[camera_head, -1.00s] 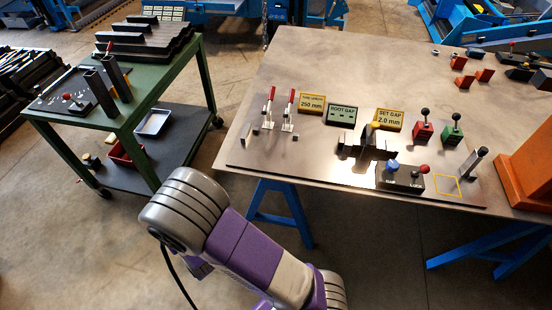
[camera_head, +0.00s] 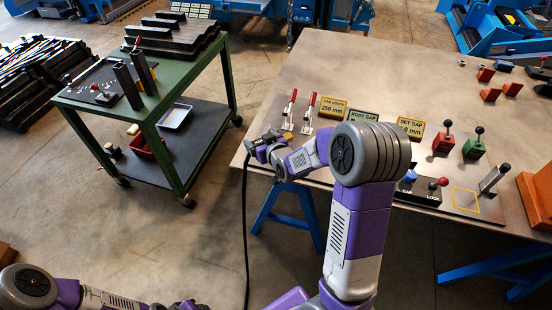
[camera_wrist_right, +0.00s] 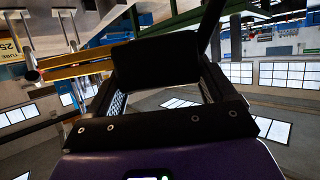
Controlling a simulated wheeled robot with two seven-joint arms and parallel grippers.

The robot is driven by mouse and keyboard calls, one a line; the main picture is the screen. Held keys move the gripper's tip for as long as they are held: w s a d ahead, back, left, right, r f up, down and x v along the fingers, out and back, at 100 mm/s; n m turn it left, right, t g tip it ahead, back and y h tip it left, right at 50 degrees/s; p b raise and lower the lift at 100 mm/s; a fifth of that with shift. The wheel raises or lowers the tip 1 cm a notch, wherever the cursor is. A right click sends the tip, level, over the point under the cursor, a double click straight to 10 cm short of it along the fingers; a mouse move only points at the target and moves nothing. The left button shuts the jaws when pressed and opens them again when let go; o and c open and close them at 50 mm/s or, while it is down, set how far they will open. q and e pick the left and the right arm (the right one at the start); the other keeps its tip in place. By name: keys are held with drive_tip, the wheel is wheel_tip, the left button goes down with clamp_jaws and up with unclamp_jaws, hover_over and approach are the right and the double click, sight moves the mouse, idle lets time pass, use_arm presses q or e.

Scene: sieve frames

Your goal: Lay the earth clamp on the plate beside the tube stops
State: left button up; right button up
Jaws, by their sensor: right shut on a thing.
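My right gripper (camera_head: 264,146) is at the left front edge of the table, shut on the earth clamp. In the right wrist view the clamp's dark body (camera_wrist_right: 152,62) sits between the fingers and its copper-orange jaws (camera_wrist_right: 75,70) reach left. A black cable (camera_head: 246,220) hangs from the gripper to the floor. The dark plate (camera_head: 432,165) lies on the table, its middle partly hidden by my right arm. Two red-handled toggle clamps (camera_head: 308,116) stand on it just beyond the gripper. I cannot clearly pick out the tube stops. My left arm shows at the lower left, its fingers out of view.
Yellow and green signs (camera_head: 333,107) stand behind my arm. Red (camera_head: 443,143) and green (camera_head: 474,147) lever blocks, a control box (camera_head: 425,192) and a yellow outlined square (camera_head: 466,201) lie to the right. A green cart (camera_head: 190,77) stands left. The far tabletop is mostly clear.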

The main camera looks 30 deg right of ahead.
drive_tip(key=f+b, duration=0.1)
drive_tip(key=f, duration=0.2)
drive_tip(key=f+b, duration=0.1)
drive_tip(key=f, duration=0.2)
drive_tip(key=f+b, duration=0.1)
drive_tip(key=f, duration=0.3)
drive_tip(key=shift+d, duration=0.3)
drive_tip(key=shift+r, duration=0.15)
drive_tip(key=o, duration=0.8)
drive_tip(key=shift+f, duration=0.2)
drive_tip(key=o, duration=0.3)
drive_tip(key=shift+r, duration=0.1)
